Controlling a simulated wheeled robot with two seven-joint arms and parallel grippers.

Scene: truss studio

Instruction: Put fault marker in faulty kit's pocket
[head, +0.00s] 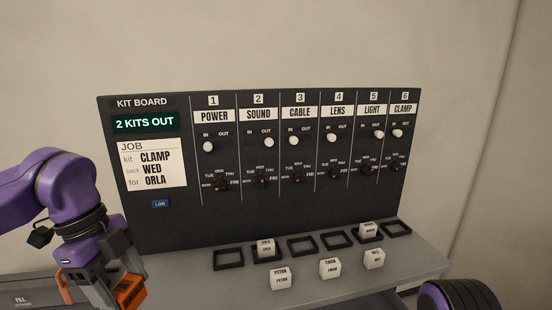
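My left gripper (112,287) is low at the left, in front of the ledge's left end. An orange block with dark print (130,291), which looks like the fault marker, sits at its fingertips, and the fingers appear shut on it. The kit board (160,225) stands upright behind the ledge. Along the ledge is a row of black square pockets, one below each column; pocket 1 (217,260) and pocket 6 (397,236) are among the empty ones. Pocket 2 and pocket 5 hold white name blocks. No fault sign is readable. My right gripper is out of view.
The display (144,123) reads "2 KITS OUT"; the job card (155,165) reads CLAMP, WED, ORLA. SOUND and LIGHT knobs sit at OUT, the others at IN. Loose name blocks (281,280), (330,270) and (374,261) stand in front of the pockets.

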